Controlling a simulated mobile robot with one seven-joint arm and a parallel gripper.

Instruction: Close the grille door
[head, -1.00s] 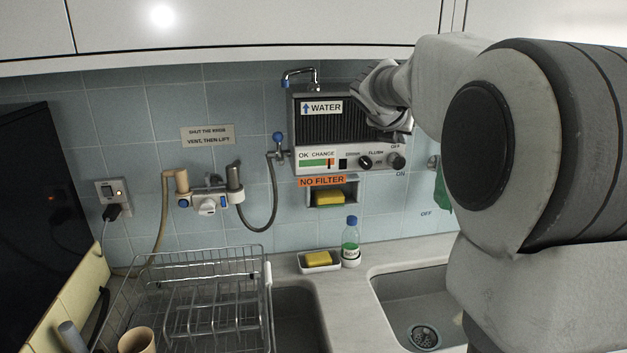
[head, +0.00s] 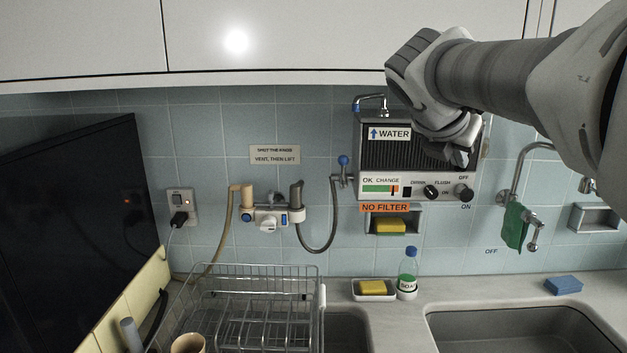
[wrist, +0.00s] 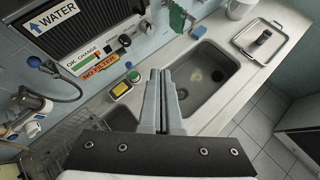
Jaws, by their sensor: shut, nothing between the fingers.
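The grille door (head: 390,158) is the dark slatted front of the water unit on the tiled wall. It looks flush with the unit's case, though my gripper hides its right part. In the wrist view the grille door (wrist: 88,28) is at the upper left, with its WATER label. My gripper (head: 458,155) is in front of the unit's right half in the head view. Whether it touches the grille cannot be told. In the wrist view my gripper's fingers (wrist: 161,76) are together and empty, pointing past the unit toward the counter and sinks.
Below the grille are the control panel's knobs (head: 431,192) and a sponge niche (head: 420,214). A faucet (head: 372,103) sits on top. A soap bottle (head: 407,278), a sponge dish (head: 357,295) and a dish rack (head: 318,318) stand below. A cabinet (head: 270,40) overhangs the unit.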

